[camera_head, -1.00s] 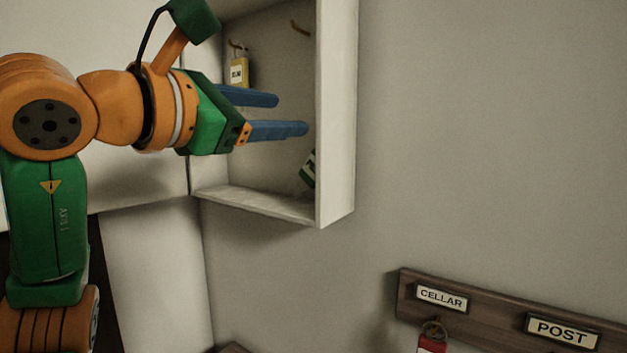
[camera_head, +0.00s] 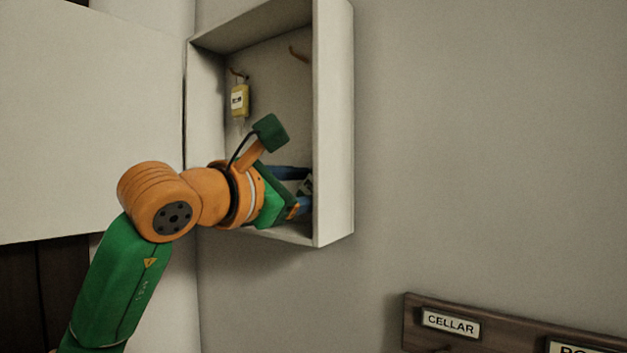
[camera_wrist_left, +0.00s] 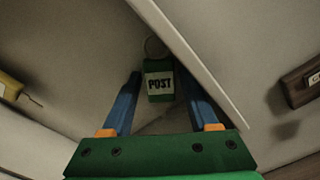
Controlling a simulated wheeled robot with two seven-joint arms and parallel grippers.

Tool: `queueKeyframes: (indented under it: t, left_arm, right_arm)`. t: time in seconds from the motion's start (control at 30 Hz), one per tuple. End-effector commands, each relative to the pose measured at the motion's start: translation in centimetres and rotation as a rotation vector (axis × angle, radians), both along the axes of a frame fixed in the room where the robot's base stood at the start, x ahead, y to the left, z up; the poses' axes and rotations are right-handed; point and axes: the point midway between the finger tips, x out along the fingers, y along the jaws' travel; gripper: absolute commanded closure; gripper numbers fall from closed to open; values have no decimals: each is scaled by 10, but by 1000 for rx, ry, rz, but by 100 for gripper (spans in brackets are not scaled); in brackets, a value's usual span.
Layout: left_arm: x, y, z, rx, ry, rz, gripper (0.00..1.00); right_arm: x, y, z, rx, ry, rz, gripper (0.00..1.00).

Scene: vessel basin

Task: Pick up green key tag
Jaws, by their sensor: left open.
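The green key tag (camera_wrist_left: 159,86) has a white label reading POST and a metal ring above it. It is low in the open wall cabinet (camera_head: 333,130), near the right side wall. In the head view only a small part of the tag (camera_head: 305,185) shows between my fingers. My left gripper (camera_wrist_left: 160,76) reaches into the cabinet with its blue fingers apart, one on each side of the tag. I cannot tell whether either finger touches it. My right gripper is not in view.
A yellow key tag (camera_head: 240,100) hangs from a hook on the cabinet's left side. An empty hook (camera_head: 299,54) is higher up. The cabinet door (camera_head: 90,120) stands open at left. A wooden board (camera_head: 490,335) with CELLAR and another label is at lower right.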

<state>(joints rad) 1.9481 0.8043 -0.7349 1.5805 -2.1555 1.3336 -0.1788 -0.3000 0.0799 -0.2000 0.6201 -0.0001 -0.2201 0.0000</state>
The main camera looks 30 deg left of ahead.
Motion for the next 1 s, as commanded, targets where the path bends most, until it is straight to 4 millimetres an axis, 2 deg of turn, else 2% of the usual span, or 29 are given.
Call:
queueKeyframes:
  t: [0.2, 0.4, 0.43, 0.8, 1.0]
  left_arm:
    - [2, 0, -1, 1, -1, 1, 40]
    - [2, 0, -1, 1, -1, 1, 94]
    - [2, 0, -1, 0, -1, 0, 100]
    - [-5, 2, 5, -1, -4, -1, 100]
    - [-7, 2, 46, -2, -3, -1, 100]
  right_arm:
    - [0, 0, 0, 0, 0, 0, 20]
    - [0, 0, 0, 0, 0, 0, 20]
    - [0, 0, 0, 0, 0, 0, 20]
    - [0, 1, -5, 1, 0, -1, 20]
    - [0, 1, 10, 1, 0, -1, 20]
